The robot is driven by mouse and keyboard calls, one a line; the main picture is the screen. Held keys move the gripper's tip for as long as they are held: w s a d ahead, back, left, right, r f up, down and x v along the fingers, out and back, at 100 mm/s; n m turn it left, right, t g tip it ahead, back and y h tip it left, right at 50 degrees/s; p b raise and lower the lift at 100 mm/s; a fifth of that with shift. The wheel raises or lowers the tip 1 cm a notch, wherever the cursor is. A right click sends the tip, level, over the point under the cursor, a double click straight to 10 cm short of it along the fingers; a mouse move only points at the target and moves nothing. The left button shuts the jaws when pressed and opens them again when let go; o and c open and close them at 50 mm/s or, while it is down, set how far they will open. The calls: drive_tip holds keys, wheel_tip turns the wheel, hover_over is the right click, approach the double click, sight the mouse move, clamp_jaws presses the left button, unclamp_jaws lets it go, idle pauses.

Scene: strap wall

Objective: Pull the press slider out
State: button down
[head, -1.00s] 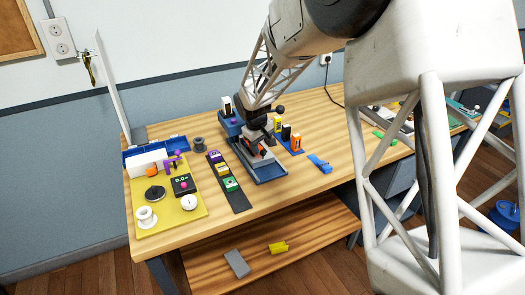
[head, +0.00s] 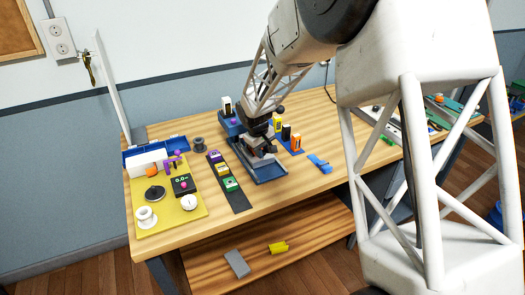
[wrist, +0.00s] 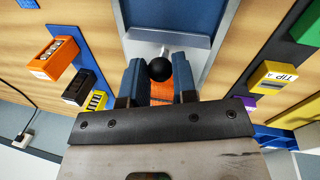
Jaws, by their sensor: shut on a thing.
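The press has a blue-grey base (head: 270,172) near the middle of the table. In the wrist view its blue channel (wrist: 170,42) runs toward the top edge. My gripper (head: 262,151) is low over the press in the head view. In the wrist view the two blue fingers of my gripper (wrist: 159,80) close around the press slider, whose black ball knob (wrist: 160,69) and short pale rod show at the fingertips. An orange part (wrist: 165,93) shows between the fingers behind the knob. The head view hides the grip itself behind my wrist.
Coloured blocks stand on a blue strip (head: 287,137) right of the press, and a dark strip (head: 233,192) with blocks lies left. A yellow board (head: 165,216) with dials is farther left. A blue clip (head: 320,163) lies on bare wood to the right.

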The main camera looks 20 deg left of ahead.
drive_tip(key=shift+s+d, duration=4.05)
drive_tip(key=c, duration=0.9)
unclamp_jaws()
drive_tip(key=shift+s+a+r, duration=0.15)
drive_tip(key=shift+s+r, duration=0.05)
drive_tip(key=shift+r, duration=1.1)
drive_tip(key=shift+s+a+r, duration=0.1)
drive_tip(key=shift+s+r, duration=0.1)
drive_tip(key=shift+r, duration=1.05)
drive_tip(key=shift+s+a+r, duration=0.15)
drive_tip(key=shift+s+r, duration=0.05)
drive_tip(key=shift+r, duration=1.1)
